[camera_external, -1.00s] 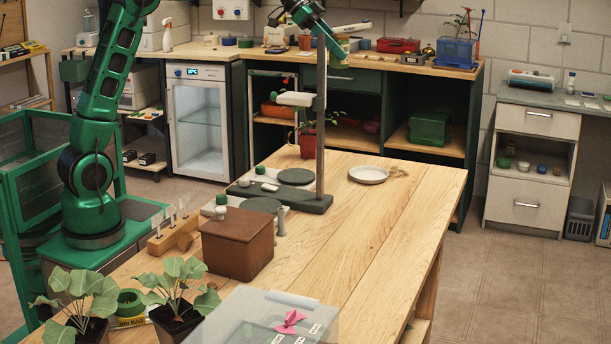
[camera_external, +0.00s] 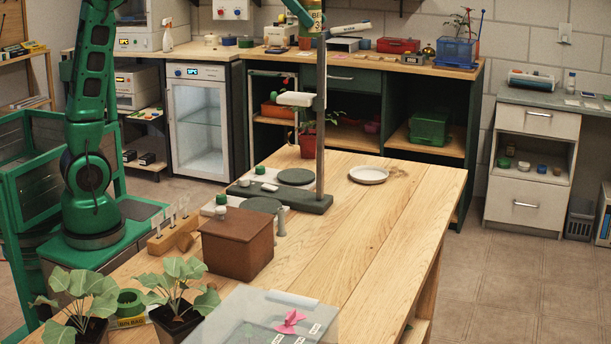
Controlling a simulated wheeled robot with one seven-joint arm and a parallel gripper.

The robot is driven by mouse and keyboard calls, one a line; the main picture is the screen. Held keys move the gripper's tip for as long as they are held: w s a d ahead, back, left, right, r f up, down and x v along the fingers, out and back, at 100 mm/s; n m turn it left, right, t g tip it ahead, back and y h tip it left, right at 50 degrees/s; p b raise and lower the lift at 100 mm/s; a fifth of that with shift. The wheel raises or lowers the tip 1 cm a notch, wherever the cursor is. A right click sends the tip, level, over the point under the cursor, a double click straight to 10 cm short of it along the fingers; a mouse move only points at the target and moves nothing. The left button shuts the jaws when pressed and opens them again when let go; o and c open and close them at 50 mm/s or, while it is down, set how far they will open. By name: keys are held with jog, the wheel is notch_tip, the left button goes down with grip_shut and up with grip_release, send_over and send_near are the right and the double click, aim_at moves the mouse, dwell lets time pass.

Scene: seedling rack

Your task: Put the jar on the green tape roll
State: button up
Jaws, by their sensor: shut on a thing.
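A jar (camera_external: 314,20) with a pale yellow, lettered label is at the top edge of the view, in the air in front of the back counter. My gripper (camera_external: 305,10) is beside it, mostly cut off by the frame edge, and shut on the jar. The green tape roll (camera_external: 131,297) lies on the near left of the wooden table, between two potted plants. Leaves partly cover its sides, and a yellow lettered label shows at its front. The jar is far above and away from the roll.
Potted plants (camera_external: 176,318) and (camera_external: 80,300) flank the roll closely. A brown box (camera_external: 237,247), a wooden tube rack (camera_external: 172,236) and a clear lidded bin (camera_external: 255,318) stand near. A stand with a tall post (camera_external: 320,130) rises mid-table. The table's right side is clear.

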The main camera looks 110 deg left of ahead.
jog(key=w+d+f+m+g+h, duration=0.1)
jog(key=d+f+m+h, duration=0.1)
jog(key=d+f, duration=0.45)
jog(key=w+d+f+m+h, duration=0.2)
jog(key=d+f+m, duration=0.1)
jog(key=d+f, duration=0.3)
jog(key=m+g+h, duration=0.4)
jog(key=m+g, duration=0.6)
jog(key=m, duration=0.5)
send_over(128, 297)
notch_tip(128, 297, down, 26)
jog(key=shift+r, duration=0.1)
jog(key=shift+f, duration=2.05)
